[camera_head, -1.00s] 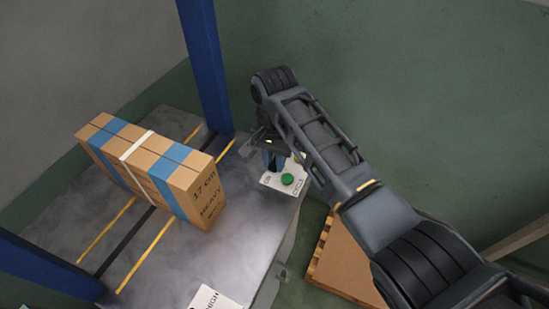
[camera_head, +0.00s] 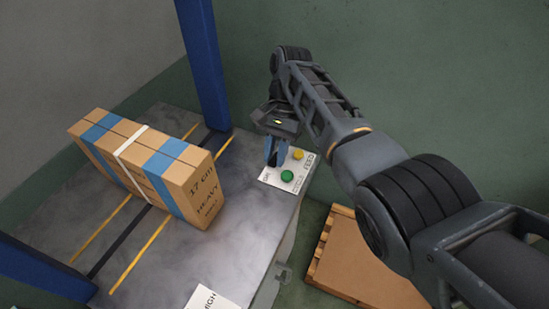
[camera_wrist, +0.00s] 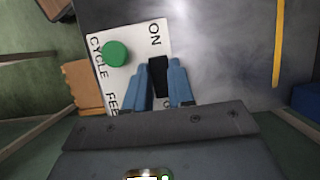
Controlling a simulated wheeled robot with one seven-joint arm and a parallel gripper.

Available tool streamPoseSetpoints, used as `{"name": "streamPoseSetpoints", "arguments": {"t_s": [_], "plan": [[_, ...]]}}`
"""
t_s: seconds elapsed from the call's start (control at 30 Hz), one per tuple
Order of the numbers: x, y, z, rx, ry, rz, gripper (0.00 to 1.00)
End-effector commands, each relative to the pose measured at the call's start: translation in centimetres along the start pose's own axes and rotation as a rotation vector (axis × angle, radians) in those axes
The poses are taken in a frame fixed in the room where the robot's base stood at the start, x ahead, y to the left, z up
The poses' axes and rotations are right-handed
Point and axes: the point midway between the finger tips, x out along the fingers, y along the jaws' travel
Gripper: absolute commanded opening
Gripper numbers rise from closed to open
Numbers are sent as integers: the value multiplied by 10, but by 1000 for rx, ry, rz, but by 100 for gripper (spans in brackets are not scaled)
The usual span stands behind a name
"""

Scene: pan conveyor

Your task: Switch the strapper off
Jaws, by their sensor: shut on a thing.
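The strapper's white control panel (camera_head: 270,181) lies at the far right corner of the metal table. A black switch knob (camera_wrist: 158,76) stands on the panel beside the ON label in the wrist view. My gripper (camera_head: 272,160) points down onto the panel, and its blue fingers (camera_wrist: 160,72) are shut on the black knob, one on each side. The end of the lettering below the knob is hidden by the fingers and gripper body. A green button (camera_head: 287,176) sits beside it, marked CYCLE; it also shows in the wrist view (camera_wrist: 115,54).
A yellow button (camera_head: 298,154) is on the panel too. A long strapped carton (camera_head: 150,165) stands on the metal table (camera_head: 215,262) to the left. A blue post (camera_head: 203,65) rises behind the table. A pallet with a brown top (camera_head: 360,262) is on the floor at right.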

Motion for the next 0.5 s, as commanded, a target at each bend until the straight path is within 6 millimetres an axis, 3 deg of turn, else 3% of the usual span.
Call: {"name": "streamPoseSetpoints", "arguments": {"t_s": [0.5], "plan": [[-1,0,-3,0,-67,-2,0]]}}
